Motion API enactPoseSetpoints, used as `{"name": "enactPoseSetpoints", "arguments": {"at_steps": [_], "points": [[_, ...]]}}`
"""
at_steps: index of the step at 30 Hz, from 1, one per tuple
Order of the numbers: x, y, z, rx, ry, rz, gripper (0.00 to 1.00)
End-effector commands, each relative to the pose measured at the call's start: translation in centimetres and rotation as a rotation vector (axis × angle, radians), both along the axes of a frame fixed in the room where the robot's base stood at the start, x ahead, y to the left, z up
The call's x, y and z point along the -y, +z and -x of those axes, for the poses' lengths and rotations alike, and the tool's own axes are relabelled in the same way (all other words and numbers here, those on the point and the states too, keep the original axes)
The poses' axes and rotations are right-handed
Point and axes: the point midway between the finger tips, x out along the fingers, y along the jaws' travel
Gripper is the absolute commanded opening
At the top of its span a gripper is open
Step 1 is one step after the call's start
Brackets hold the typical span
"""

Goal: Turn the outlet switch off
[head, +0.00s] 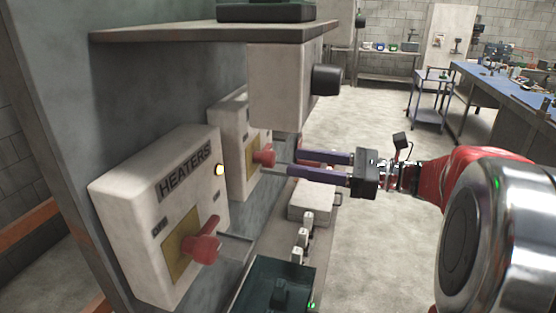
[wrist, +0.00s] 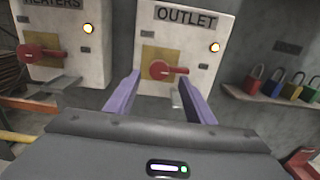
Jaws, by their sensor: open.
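The outlet box (wrist: 187,25) is a pale wall box labelled OUTLET, with a lit yellow lamp (wrist: 215,47). Its red outlet switch (wrist: 160,69) has a round hub and a handle pointing right, on a tan plate. In the head view, the outlet switch (head: 264,157) is partly seen behind the heaters box. My gripper (wrist: 158,80) is open and empty, its two purple fingers either side of the switch in the wrist view. In the head view my gripper (head: 294,162) points left toward the switch, its tips seeming just short of it.
The heaters box (head: 165,190), with its own red switch (head: 203,245) and lit lamp, stands left of the outlet box. A shelf (head: 215,33) with a hanging box (head: 280,85) overhangs from above. Padlocks (wrist: 275,82) sit on a ledge at right.

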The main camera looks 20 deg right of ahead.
Motion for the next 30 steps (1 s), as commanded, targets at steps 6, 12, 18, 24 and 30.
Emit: {"name": "enactPoseSetpoints", "arguments": {"at_steps": [6,12,18,24,30], "points": [[-2.6,0.0,-1.6,0.0,0.003,0.0,0.49],[-4.1,0.0,-2.7,0.0,0.002,0.0,0.49],[-4.7,0.0,-3.1,0.0,0.0,0.0,0.49],[-4.7,0.0,-3.1,0.0,0.0,0.0,0.49],[-4.7,0.0,-3.1,0.0,0.0,0.0,0.36]]}}
